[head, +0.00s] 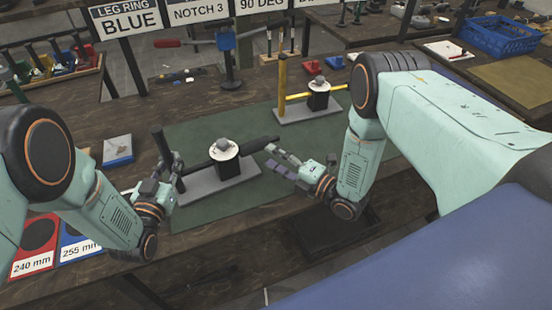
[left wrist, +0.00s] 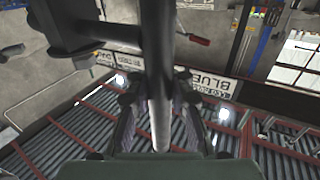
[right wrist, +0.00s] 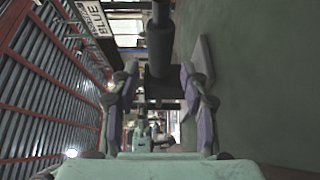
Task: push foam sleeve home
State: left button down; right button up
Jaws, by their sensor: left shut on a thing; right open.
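The near press is a grey base plate (head: 225,177) with a white round block (head: 223,150), a dark upright post (head: 160,146) and a dark horizontal bar. The thicker dark foam sleeve (head: 258,146) appears to sit on the bar's right end. My left gripper (head: 172,172) is shut around the upright post; the left wrist view shows the post (left wrist: 158,90) between its fingers. My right gripper (head: 271,157) is open just off the bar's right end. In the right wrist view, the sleeve (right wrist: 160,50) points in between the spread fingers. How far it covers the bar is unclear.
A second press with a yellow post (head: 282,80) stands behind on the green mat (head: 210,208). A blue-topped stand (head: 227,50), signs (head: 128,15) and a blue crate (head: 500,36) are further back. Red and blue cards (head: 75,245) lie front left. The mat's front is clear.

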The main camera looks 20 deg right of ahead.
dwell(0.3)
pick_arm(q)
jog(key=c, duration=1.1)
grip_release()
jog(key=v, duration=1.2)
